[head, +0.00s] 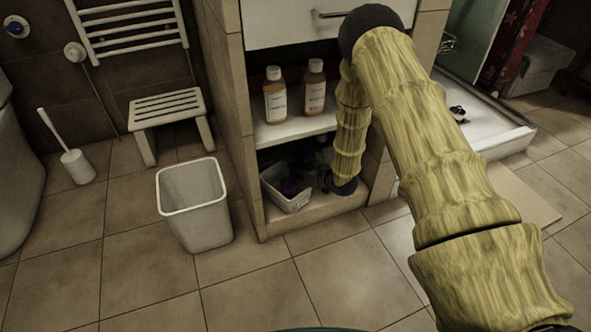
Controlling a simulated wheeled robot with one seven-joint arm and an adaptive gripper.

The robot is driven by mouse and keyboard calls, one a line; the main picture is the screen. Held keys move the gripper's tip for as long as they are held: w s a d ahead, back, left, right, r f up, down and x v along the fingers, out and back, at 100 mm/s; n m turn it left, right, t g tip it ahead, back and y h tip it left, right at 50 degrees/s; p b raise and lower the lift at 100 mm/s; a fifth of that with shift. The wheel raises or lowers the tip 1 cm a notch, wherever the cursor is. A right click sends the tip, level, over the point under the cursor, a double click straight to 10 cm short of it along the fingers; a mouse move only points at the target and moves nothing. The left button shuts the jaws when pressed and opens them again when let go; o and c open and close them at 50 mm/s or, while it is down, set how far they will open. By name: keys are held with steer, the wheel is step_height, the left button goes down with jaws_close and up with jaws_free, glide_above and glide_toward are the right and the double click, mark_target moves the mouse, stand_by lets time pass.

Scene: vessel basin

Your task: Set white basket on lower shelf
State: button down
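A small white basket (287,197) with dark items in it sits at the front left of the cabinet's lower shelf (325,208), close to the left side wall. My arm reaches down in front of the cabinet. My dark gripper (334,182) is low in the lower compartment, at the right of the basket. Its fingers are dim and partly hidden, so I cannot tell whether they are open or shut, or whether they touch the basket.
Two labelled bottles (275,95) (314,88) stand on the upper shelf (300,126). A white bin (195,205) stands on the floor left of the cabinet. A slatted stool (168,112) and toilet brush (75,165) are farther left. Floor in front is clear.

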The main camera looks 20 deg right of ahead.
steer(key=shift+f, duration=0.3)
steer(key=c, duration=1.6)
jaws_free()
steer(key=shift+o, duration=0.2)
steer(key=v, duration=1.2)
steer(key=s+a+f+m+g+h+p, duration=0.2)
steer(key=s+a+f+g+p, duration=0.15)
steer(key=s, duration=0.65)
steer(key=s+a+f+m+g+h+p, duration=0.1)
steer(key=s+a+f+g+h+p, duration=0.2)
steer(key=s, duration=0.7)
steer(key=s+a+r+m+g+h+p, duration=0.1)
steer(key=s+a+g+p, duration=0.15)
steer(key=s, duration=0.85)
steer(key=s+a+r+m+g+p, duration=0.1)
steer(key=s+g, duration=0.2)
steer(key=s, duration=0.9)
step_height(320, 180, up, 37)
steer(key=w+p, duration=0.1)
steer(key=p, duration=3.7)
